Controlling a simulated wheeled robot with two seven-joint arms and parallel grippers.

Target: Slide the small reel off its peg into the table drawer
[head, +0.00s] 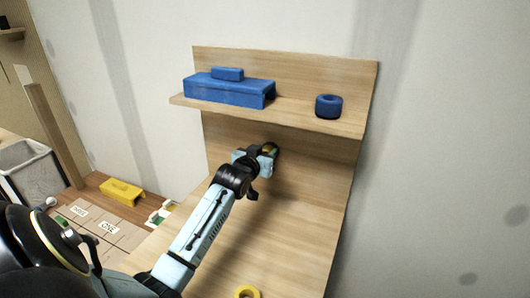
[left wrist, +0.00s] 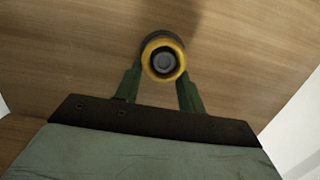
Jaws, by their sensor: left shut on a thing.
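The small reel (left wrist: 179,52) is a yellow ring with a dark outer band. It sits around a dark grey peg (left wrist: 163,62) on the wooden back panel. My left gripper (head: 269,151) reaches up to the panel under the shelf, shut on the reel. In the left wrist view its two green fingers (left wrist: 162,80) stand on either side of the reel. The reel is mostly hidden by the gripper in the head view. I cannot make out the table drawer in either view. My right gripper is not in view.
A shelf (head: 300,118) above the gripper carries a blue block-shaped piece (head: 225,90) and a blue ring (head: 328,106). A yellow ring (head: 246,292) lies at the bottom edge. A yellow piece (head: 121,192) and a grey bin (head: 30,170) are at the left. The panel right of my arm is clear.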

